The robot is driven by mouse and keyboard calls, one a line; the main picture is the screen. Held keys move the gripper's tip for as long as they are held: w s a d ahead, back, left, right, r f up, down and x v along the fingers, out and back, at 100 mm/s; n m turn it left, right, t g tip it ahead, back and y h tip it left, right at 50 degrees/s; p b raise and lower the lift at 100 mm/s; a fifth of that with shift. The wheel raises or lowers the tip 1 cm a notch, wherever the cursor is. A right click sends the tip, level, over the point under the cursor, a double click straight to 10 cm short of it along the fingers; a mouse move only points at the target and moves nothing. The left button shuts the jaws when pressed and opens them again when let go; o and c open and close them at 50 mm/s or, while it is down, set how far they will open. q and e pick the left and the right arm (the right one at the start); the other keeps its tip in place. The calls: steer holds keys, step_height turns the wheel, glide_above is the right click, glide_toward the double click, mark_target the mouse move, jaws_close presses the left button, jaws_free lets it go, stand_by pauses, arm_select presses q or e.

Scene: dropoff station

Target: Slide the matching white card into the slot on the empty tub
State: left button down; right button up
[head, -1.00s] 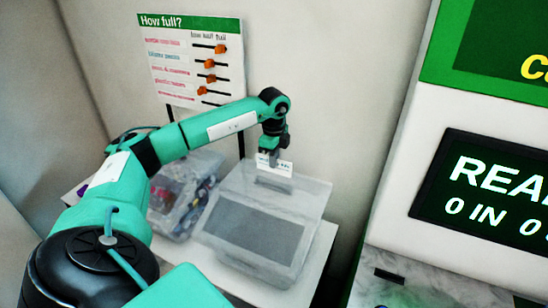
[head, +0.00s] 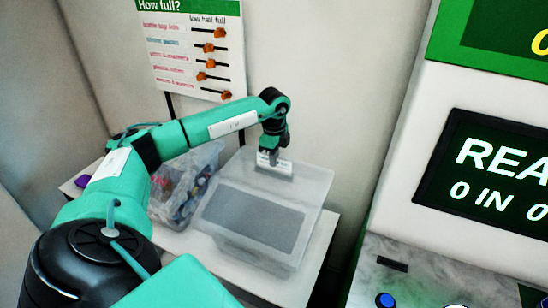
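The empty tub (head: 222,228) is a translucent box with a grey panel on top, standing on a white table. A slot holder (head: 286,175) sits at the back of its lid. The white card (head: 283,166) stands upright at that holder, its lower edge at or in the slot; how deep I cannot tell. My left gripper (head: 270,160) is directly above the holder at the card's left part, with its fingers around the card. It seems shut on the card, though the fingertips are small and partly hidden. My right gripper is not in view.
A "How full?" board (head: 195,45) with orange sliders hangs behind. A dark display panel (head: 490,185) and a counter with a blue button (head: 385,300) are on the right.

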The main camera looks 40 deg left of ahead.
arm_select(q)
steer(key=shift+f+b, duration=0.45)
steer(key=shift+f, duration=0.25)
stand_by(0.7)
steer(key=c, duration=1.6)
jaws_free()
steer(key=shift+o, duration=0.2)
steer(key=shift+r, duration=0.35)
step_height(320, 180, up, 13)
steer(key=b, duration=0.4)
